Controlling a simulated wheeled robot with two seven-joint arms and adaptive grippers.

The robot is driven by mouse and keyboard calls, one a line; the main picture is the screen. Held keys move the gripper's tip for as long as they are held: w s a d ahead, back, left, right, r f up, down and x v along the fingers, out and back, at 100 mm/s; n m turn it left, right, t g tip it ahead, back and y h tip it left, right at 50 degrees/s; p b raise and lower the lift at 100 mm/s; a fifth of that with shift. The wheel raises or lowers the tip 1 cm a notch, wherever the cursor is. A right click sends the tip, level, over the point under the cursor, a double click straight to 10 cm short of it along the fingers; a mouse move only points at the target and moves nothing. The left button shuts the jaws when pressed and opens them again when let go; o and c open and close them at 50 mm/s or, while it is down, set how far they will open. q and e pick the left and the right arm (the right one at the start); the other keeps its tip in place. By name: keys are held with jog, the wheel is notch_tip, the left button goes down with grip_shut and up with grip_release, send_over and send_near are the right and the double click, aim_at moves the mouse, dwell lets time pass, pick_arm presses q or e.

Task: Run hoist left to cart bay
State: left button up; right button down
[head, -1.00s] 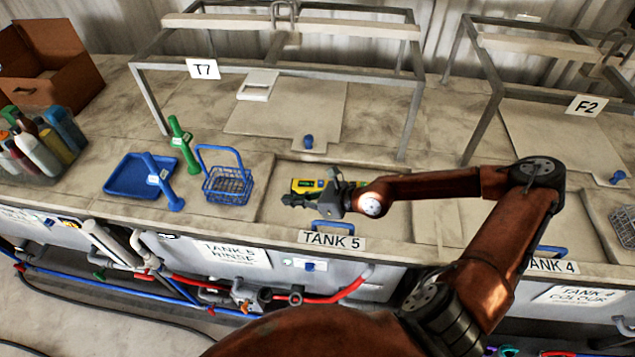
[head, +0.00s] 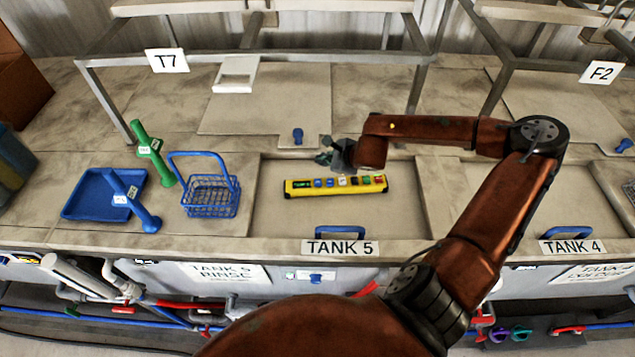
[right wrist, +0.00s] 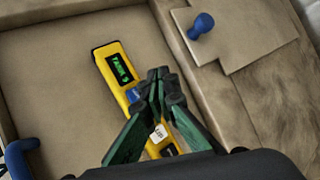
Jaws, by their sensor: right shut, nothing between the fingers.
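A yellow pendant (head: 336,186) with a green display and a row of coloured buttons lies on the closed Tank 5 lid (head: 290,220). My right gripper (head: 328,155) is just beyond the pendant in the head view. In the right wrist view the gripper (right wrist: 161,78) has its fingertips together over the pendant with nothing between them; I cannot tell whether they touch it. My left gripper is not in view. The cart bay is not identifiable.
A blue wire basket (head: 211,196), blue tray (head: 92,196), and blue and green handled tools stand left of Tank 5. A grey frame with a T7 sign (head: 166,61) rises behind. A blue knob (head: 298,136) sits behind the pendant.

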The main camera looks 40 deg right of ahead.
aim_at(319, 183)
jog(key=f, duration=0.1)
jog(key=f+b, duration=0.1)
jog(key=shift+w+a+f+b, duration=0.3)
jog(key=shift+w+a+f, duration=0.05)
jog(key=shift+w+f, duration=0.05)
notch_tip(319, 183, down, 6)
jog(key=b, duration=0.4)
jog(key=shift+s+r, duration=0.1)
jog(key=shift+r, duration=0.1)
jog(key=shift+f+b, duration=0.2)
jog(key=shift+b, duration=0.1)
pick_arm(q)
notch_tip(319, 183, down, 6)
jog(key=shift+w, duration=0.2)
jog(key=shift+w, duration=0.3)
pick_arm(e)
jog(key=shift+r, duration=0.1)
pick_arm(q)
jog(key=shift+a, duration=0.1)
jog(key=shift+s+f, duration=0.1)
